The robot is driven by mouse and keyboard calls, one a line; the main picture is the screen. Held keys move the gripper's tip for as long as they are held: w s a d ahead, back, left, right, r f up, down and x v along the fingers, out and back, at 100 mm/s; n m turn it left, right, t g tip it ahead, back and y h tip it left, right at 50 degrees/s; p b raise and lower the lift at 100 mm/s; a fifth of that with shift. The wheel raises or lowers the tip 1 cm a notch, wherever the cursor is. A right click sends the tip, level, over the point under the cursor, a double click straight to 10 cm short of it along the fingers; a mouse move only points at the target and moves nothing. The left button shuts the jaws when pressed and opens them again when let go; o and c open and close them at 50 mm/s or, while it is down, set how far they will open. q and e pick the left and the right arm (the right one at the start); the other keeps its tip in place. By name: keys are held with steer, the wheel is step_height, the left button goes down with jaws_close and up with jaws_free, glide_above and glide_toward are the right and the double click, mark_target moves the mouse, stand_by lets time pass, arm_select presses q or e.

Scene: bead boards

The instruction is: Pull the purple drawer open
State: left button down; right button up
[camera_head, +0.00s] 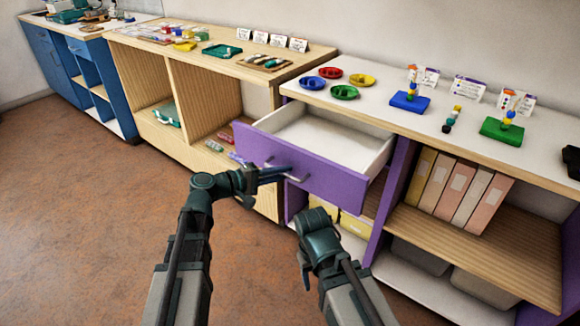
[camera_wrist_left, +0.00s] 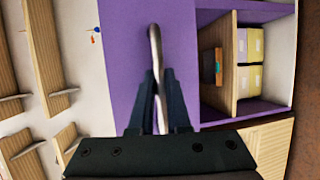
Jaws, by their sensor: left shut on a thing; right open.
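The purple drawer (camera_head: 335,188) stands pulled out of the purple cabinet, and its white inside looks empty. Its metal bar handle (camera_head: 298,179) is on the front face. My left gripper (camera_head: 283,173) is shut on the handle. In the left wrist view the handle (camera_wrist_left: 155,45) runs between the two dark fingers, in front of the purple drawer front (camera_wrist_left: 125,50). My right gripper (camera_head: 316,222) is low in front of the cabinet, apart from the drawer. Its fingers are mostly hidden by my own wrist, and it is open.
The white top (camera_head: 400,112) carries coloured dishes, bead boards and cards. Below it, an open shelf (camera_head: 490,235) holds several folders (camera_head: 455,190). A wooden cabinet (camera_head: 165,75) stands to the left, and a blue one (camera_head: 50,60) beyond it. The brown floor (camera_head: 90,220) at the left is clear.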

arm_select(q)
steer(key=shift+s+a, duration=0.75)
steer(key=shift+s, duration=0.25)
steer(key=c, duration=0.9)
jaws_free()
steer(key=p+v, duration=0.2)
steer(key=v, duration=1.1)
steer(key=shift+s+a+r, duration=0.1)
steer(key=shift+s+a, duration=0.15)
steer(key=shift+a, duration=0.05)
